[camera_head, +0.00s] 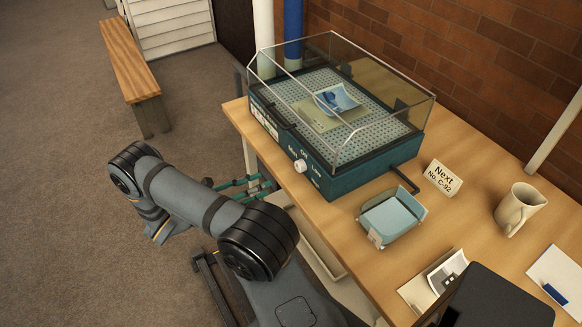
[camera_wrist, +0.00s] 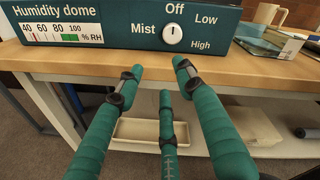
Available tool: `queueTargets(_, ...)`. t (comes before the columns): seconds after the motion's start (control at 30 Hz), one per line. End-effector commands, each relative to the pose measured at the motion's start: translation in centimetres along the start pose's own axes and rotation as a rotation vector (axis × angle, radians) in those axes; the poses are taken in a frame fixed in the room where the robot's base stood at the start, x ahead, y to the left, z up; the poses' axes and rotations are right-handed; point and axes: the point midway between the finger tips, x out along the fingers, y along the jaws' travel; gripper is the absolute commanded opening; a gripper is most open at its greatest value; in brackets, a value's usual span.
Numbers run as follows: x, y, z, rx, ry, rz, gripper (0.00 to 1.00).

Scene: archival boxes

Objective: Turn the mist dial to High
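The white mist dial (camera_wrist: 172,34) is on the teal front panel of the humidity dome (camera_wrist: 118,28), with Off above it, Low at upper right and High at lower right. Its dark mark looks upright, toward Off. The dial (camera_head: 300,166) also shows in the head view. My gripper (camera_wrist: 160,78) has teal fingers, spread apart and empty, below and in front of the dial without touching it. In the head view my gripper (camera_head: 240,186) is partly hidden by my arm, beside the table's front edge.
The dome's clear cover (camera_head: 345,85) is closed over a curled print (camera_head: 337,99). A blue tray (camera_head: 391,218), a sign (camera_head: 442,177) and a jug (camera_head: 518,208) stand on the wooden table (camera_head: 480,235). A shelf with a pale tray (camera_wrist: 150,131) lies below the tabletop.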

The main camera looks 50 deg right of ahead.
Motion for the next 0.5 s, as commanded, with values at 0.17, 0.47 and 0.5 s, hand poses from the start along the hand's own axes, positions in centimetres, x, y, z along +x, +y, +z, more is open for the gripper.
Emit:
queueTargets(0.17,-0.1,-3.0,1.1,-0.217,-0.028,-0.109,0.37)
queueTargets(0.47,2.5,-3.5,1.2,-0.308,-0.018,-0.113,0.37)
queueTargets(0.5,3.2,-3.6,1.2,-0.307,-0.017,-0.113,0.37)
